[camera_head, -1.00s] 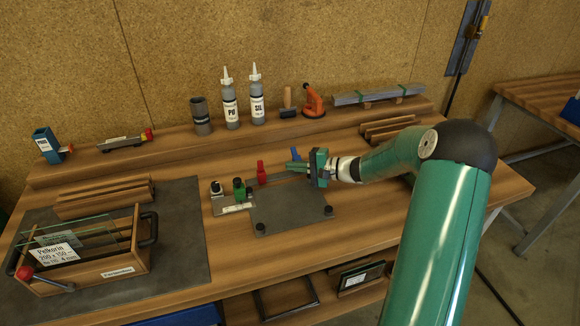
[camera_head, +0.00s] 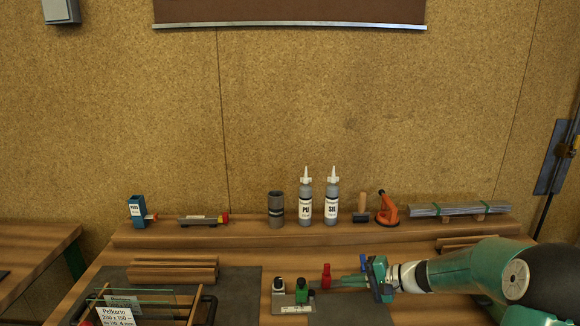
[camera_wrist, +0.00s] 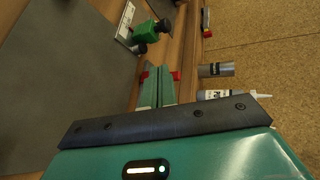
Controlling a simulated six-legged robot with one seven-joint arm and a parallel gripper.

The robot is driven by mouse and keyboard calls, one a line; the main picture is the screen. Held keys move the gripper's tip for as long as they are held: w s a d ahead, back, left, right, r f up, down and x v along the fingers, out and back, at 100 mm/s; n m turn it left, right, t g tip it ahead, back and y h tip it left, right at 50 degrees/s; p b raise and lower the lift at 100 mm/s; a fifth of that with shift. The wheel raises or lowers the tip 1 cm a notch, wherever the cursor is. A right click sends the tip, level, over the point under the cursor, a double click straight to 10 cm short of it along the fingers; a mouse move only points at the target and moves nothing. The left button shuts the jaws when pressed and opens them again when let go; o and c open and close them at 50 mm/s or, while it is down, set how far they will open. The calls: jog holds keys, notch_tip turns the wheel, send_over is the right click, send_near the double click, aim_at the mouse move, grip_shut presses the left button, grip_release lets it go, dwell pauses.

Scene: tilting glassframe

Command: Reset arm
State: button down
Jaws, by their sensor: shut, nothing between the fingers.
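My gripper (camera_head: 352,280) reaches in from the right over the workbench (camera_head: 240,251) in the head view, its fingers pointing left. In the wrist view the two green fingers (camera_wrist: 157,88) lie together with nothing between them. The grey plate fixture with a green clamp (camera_head: 304,288) and a black knob (camera_head: 278,285) lies to the left of the fingers. The green clamp also shows ahead in the wrist view (camera_wrist: 146,32).
On the back shelf stand a dark cylinder (camera_head: 276,209), two bottles (camera_head: 305,203), (camera_head: 332,204), an orange suction tool (camera_head: 387,212) and a grey bundle (camera_head: 450,209). A glass crate with a white label (camera_head: 114,316) is at the lower left. Wooden strips (camera_head: 172,270) lie behind it.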

jog(key=s+a+r+n+g+h, duration=0.2)
jog(key=s+a+r+n+h, duration=0.15)
jog(key=s, duration=0.45)
jog(key=s+a+r+n+g+h, duration=0.1)
jog(key=s+a+r+n+h, duration=0.15)
jog(key=s+r, duration=0.45)
jog(key=s+d+r+t+h, duration=0.1)
jog(key=s+h, duration=0.2)
jog(key=s, duration=0.5)
jog(key=s+d+r+n+t+h, duration=0.1)
jog(key=s+d+r+h, duration=0.1)
jog(key=s, duration=0.6)
jog(key=shift+s+d+t+h, duration=0.2)
jog(key=shift+d+t+h, duration=0.1)
jog(key=shift+h, duration=0.1)
